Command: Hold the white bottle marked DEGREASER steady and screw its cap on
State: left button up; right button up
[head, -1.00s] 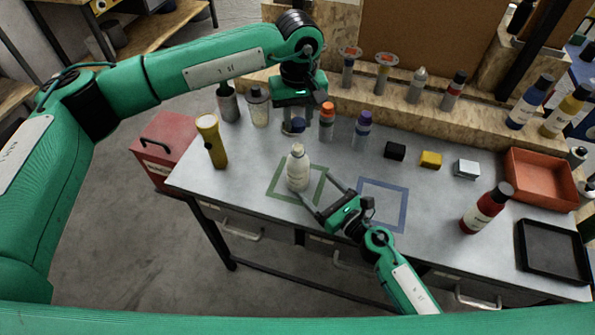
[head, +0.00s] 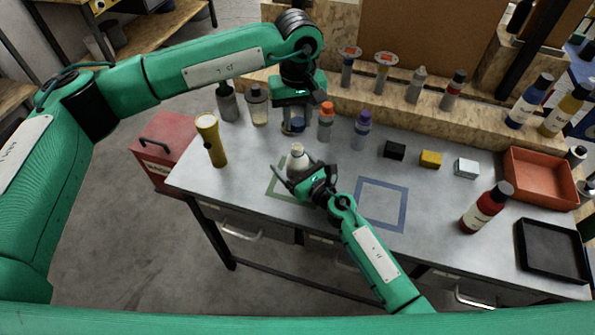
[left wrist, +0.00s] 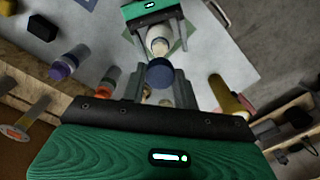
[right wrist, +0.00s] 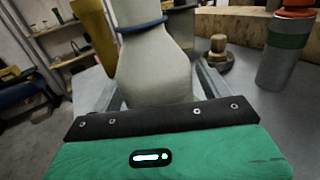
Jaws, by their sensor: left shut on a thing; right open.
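The white bottle (head: 297,159) stands upright on the green-outlined square (head: 277,187); its lower part is hidden by my right gripper and no label can be read. My right gripper (head: 294,172) is open, with its fingers either side of the bottle. The right wrist view shows the bottle's body (right wrist: 153,72) filling the space between the fingers; its top is out of frame. My left gripper (head: 295,118) is shut on a dark blue cap (left wrist: 160,73), behind the bottle in the head view. The cap is apart from the bottle; the bottle also shows in the left wrist view (left wrist: 158,42).
A yellow flashlight (head: 211,141) stands left of the bottle. An orange-capped bottle (head: 326,122) and a purple-capped bottle (head: 361,130) stand close behind. The blue-outlined square (head: 381,203) is empty.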

jog(key=c, duration=1.5)
pick_arm(q)
send_over(297, 147)
jog(key=shift+f, duration=2.45)
jog(key=shift+f, duration=0.15)
jog(key=shift+d+f, duration=0.1)
jog(key=shift+f, duration=0.65)
jog(key=shift+f, duration=0.6)
pick_arm(e)
grip_shut()
pick_arm(q)
jog(key=m, duration=1.3)
